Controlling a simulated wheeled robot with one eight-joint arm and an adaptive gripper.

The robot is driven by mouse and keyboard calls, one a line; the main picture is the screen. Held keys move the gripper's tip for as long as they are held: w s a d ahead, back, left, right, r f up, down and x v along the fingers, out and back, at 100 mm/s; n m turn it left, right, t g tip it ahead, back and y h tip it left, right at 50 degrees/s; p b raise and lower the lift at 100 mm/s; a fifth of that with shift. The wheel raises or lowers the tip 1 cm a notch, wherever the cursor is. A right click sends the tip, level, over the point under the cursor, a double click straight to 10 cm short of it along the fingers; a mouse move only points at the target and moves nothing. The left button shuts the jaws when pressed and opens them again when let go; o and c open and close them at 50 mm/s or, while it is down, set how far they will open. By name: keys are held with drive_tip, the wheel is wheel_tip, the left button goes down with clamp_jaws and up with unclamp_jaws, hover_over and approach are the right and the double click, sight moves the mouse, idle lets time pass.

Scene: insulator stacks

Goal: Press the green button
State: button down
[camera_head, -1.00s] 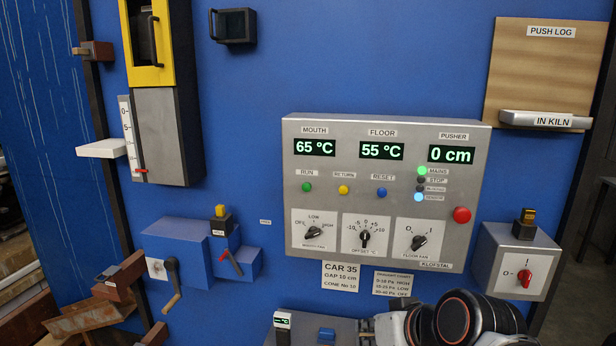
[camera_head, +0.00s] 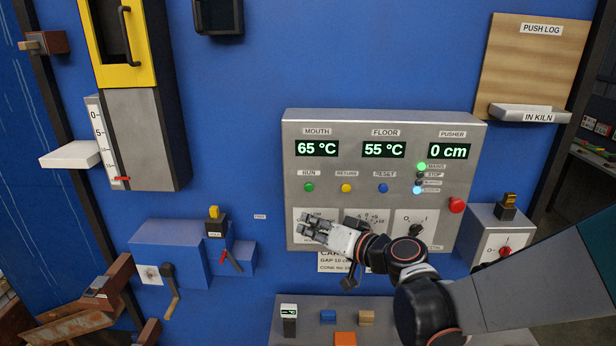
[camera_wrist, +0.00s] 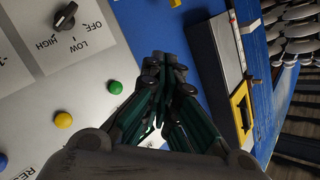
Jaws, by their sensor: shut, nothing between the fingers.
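The green button (camera_head: 309,187), labelled RUN, is on the left of the grey control panel (camera_head: 400,116), under the MOUTH display. It also shows in the wrist view (camera_wrist: 115,87), left of my fingers. My gripper (camera_head: 306,226) is in front of the panel's lower left and appears below the green button in the head view. In the wrist view my gripper (camera_wrist: 166,60) has its fingers together with nothing between them. It appears apart from the button. My gripper and arm hide much of the mouth fan and offset dials.
A yellow button (camera_head: 346,188) and a blue button (camera_head: 383,188) are right of the green one. A red button (camera_head: 457,205) is at the panel's right edge. A grey shelf (camera_head: 375,304) with small items is below. A blue box with a crank (camera_head: 169,283) stands left.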

sight(309, 187)
drive_tip(key=shift+w+a+r, duration=0.15)
drive_tip(key=shift+w+r, duration=0.1)
drive_tip(key=shift+w, duration=0.25)
drive_tip(key=shift+w+d, duration=0.2)
drive_tip(key=shift+w, duration=4.25)
drive_tip(key=shift+w, duration=0.15)
drive_tip(key=shift+w, duration=0.25)
